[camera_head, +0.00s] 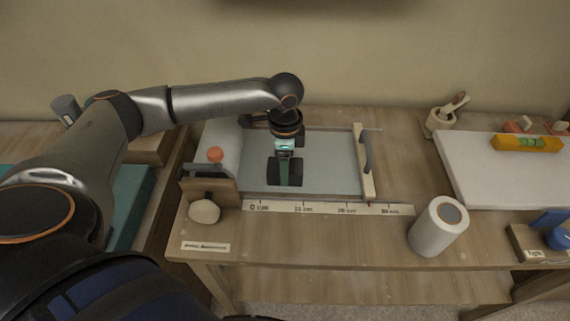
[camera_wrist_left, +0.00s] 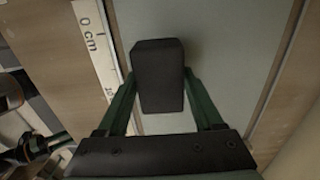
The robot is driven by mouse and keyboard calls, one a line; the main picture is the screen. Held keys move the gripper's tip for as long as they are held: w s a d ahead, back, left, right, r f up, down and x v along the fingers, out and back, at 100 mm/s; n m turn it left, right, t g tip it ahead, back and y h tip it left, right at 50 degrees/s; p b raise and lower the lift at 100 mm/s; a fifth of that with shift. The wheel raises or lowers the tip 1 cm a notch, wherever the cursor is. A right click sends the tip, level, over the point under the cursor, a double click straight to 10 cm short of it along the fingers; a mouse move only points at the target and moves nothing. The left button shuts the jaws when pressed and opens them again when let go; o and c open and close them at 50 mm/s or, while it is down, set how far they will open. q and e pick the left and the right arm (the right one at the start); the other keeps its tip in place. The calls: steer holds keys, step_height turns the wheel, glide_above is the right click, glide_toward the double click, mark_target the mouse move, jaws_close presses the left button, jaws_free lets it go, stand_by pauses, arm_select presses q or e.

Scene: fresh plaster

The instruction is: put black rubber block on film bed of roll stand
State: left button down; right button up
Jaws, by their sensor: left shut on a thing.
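The black rubber block (camera_head: 285,172) is between the fingers of my left gripper (camera_head: 288,160), over the pale grey film bed (camera_head: 325,160) of the roll stand. In the left wrist view the black block (camera_wrist_left: 158,75) sits between the two green fingers of the left gripper (camera_wrist_left: 158,95), which are shut on it. The bed (camera_wrist_left: 215,50) lies beneath it. I cannot tell whether the block touches the bed. The roll stand has a white roll and a wooden end block (camera_head: 215,186) at its left. My right gripper is not in view.
A ruler strip (camera_head: 330,208) runs along the bed's front. A wooden bar with a dark handle (camera_head: 363,165) crosses its right side. A white board (camera_head: 500,185) with a yellow level (camera_head: 527,143) lies farther right.

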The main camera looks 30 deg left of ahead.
arm_select(q)
steer(key=shift+c, duration=0.2)
jaws_free()
steer(key=shift+f, duration=0.1)
step_height(320, 180, up, 12)
steer(key=shift+p, duration=0.3)
stand_by(0.3)
